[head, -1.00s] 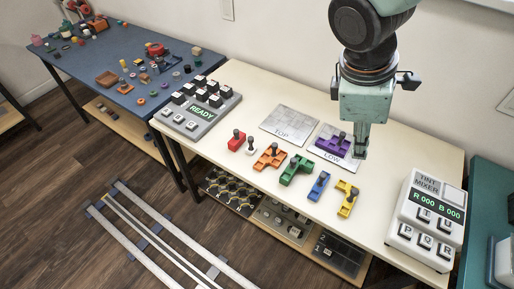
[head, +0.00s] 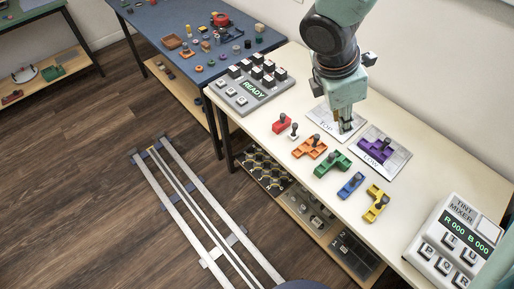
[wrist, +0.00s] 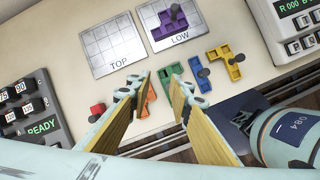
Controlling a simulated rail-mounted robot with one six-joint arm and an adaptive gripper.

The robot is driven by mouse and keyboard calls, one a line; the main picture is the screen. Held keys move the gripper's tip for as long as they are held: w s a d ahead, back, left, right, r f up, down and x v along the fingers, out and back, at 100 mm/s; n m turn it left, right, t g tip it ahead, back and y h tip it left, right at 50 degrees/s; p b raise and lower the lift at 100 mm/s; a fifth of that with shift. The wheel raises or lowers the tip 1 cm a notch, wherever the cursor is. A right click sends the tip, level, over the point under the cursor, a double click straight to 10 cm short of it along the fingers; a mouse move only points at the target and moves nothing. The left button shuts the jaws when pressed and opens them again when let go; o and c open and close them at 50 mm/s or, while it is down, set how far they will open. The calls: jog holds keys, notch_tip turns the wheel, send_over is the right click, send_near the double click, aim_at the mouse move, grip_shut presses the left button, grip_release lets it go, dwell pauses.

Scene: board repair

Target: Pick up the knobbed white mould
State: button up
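The knobbed white mould (head: 293,137) is a small white piece with a dark knob. In the head view it stands on the cream table just right of the red piece (head: 280,124) and left of the orange piece (head: 309,149). I cannot make it out in the wrist view, where the left finger may hide it. My gripper (head: 345,126) is over the TOP plate, up and to the right of the white mould, and apart from it. In the wrist view my gripper (wrist: 154,80) has its two fingers apart with nothing between them.
Green (head: 331,163), blue (head: 351,186) and yellow (head: 376,206) knobbed pieces stand in a row to the right. A purple piece (head: 371,150) is on the LOW plate (head: 398,157). A READY keypad (head: 250,99) is left; a tint mixer (head: 448,240) is right.

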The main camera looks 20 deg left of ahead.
aim_at(295, 125)
jog(key=a+f+n+p, duration=0.1)
jog(key=a+n, duration=0.2)
jog(key=a, duration=0.5)
jog(key=a+f+n+y+p, duration=0.1)
jog(key=a+f+n+p, duration=0.1)
jog(key=a, duration=0.6)
jog(key=shift+f+n+t, duration=0.25)
jog(key=shift+n+t, duration=0.15)
jog(key=shift+n, duration=0.2)
jog(key=shift+w, duration=0.1)
jog(key=b+x, duration=0.3)
jog(key=x, duration=0.4)
jog(key=shift+w+d+f, duration=0.1)
jog(key=shift+w+f, duration=0.05)
jog(key=shift+f, duration=0.1)
jog(key=shift+w+f, duration=0.25)
jog(key=shift+f, duration=0.2)
jog(key=shift+d+f, duration=0.1)
jog(key=shift+w+b+x, duration=0.2)
jog(key=shift+b+x, duration=1.1)
jog(key=shift+x, duration=1.2)
jog(key=c, duration=0.6)
